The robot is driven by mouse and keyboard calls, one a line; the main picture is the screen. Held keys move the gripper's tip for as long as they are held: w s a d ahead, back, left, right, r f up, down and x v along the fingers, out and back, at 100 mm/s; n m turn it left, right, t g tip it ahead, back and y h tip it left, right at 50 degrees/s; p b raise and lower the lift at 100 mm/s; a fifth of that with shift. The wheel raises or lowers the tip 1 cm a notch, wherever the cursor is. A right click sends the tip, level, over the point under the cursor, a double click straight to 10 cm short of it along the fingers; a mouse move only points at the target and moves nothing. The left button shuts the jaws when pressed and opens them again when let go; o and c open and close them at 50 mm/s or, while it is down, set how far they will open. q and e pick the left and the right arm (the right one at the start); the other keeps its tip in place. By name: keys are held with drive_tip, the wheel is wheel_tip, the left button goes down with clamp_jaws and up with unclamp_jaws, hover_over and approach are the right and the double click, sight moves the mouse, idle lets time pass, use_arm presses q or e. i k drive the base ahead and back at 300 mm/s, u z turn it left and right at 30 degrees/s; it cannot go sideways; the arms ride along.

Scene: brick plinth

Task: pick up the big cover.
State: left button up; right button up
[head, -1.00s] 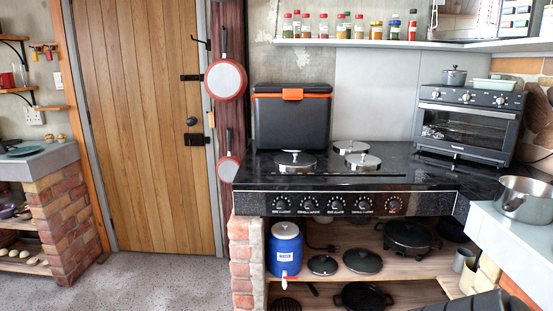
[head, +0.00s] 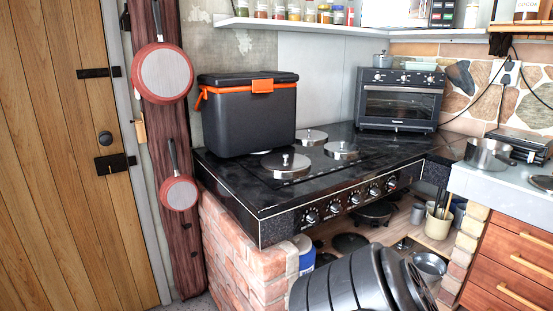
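Several round silver covers with knobs sit on the black stove top (head: 335,172). The front-left cover (head: 286,166) looks the largest, though it is also the nearest. A second cover (head: 342,151) sits to its right, and a third cover (head: 311,138) sits behind, beside the cooler box. All lie flat and nothing holds them. Neither gripper shows. A dark grey ribbed part of my arm fills the bottom middle and hides some of the shelf below the stove.
A dark cooler box (head: 247,115) with an orange latch stands on the stove's left. A toaster oven (head: 398,100) stands at the back right. A steel pot (head: 488,154) is on the right counter. Stove knobs (head: 352,199) line the front edge. A wooden door (head: 60,160) is at left.

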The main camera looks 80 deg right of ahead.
sight(281, 164)
drive_tip(key=z, duration=0.85)
drive_tip(key=i, duration=1.15)
drive_tip(key=z, duration=1.25)
